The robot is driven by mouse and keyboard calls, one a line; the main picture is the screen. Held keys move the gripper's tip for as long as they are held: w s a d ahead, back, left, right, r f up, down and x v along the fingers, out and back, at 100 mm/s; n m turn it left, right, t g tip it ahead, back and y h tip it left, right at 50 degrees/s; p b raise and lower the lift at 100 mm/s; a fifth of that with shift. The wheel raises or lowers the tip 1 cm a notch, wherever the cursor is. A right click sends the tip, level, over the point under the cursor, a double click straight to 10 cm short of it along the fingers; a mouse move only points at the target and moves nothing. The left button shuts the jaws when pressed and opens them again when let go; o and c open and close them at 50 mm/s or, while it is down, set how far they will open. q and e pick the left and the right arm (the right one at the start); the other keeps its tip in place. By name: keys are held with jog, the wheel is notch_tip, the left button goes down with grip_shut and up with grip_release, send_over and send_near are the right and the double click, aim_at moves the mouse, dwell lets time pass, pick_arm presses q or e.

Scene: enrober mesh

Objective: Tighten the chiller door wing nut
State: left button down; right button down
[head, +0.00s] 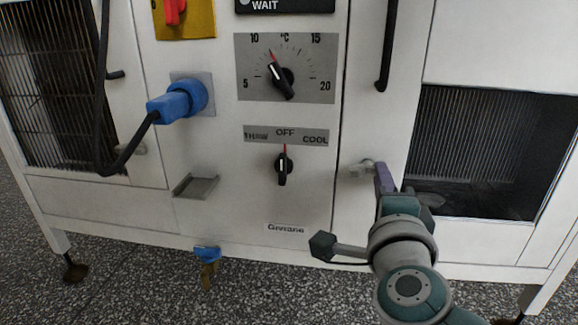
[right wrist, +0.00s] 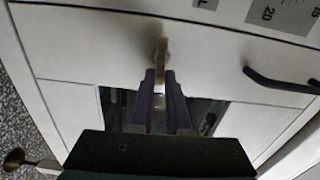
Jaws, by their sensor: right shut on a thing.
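The wing nut (head: 360,167) is a small pale metal piece on the white chiller door (head: 372,215), just right of the panel seam. It also shows in the right wrist view (right wrist: 161,50), upright between the fingertips. My right gripper (head: 381,168) reaches it from the front right, its purple fingers shut on it. In the right wrist view the fingers (right wrist: 161,74) close on both sides of the nut, hiding part of it. Whether the nut is seated against the door is too small to tell. My left gripper is not in view.
A black handle (head: 387,45) stands out above the nut. A dark grille opening (head: 490,150) is to the right. To the left are a mode knob (head: 283,168), a temperature knob (head: 281,78), a small metal ledge (head: 196,186) and a blue plug (head: 178,102) with a hanging cable.

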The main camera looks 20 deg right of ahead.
jog(key=shift+f+m, duration=0.1)
jog(key=shift+m, duration=0.3)
jog(key=c, duration=0.9)
grip_release()
jog(key=p+v, duration=0.3)
jog(key=v, duration=0.7)
jog(key=shift+p, duration=0.3)
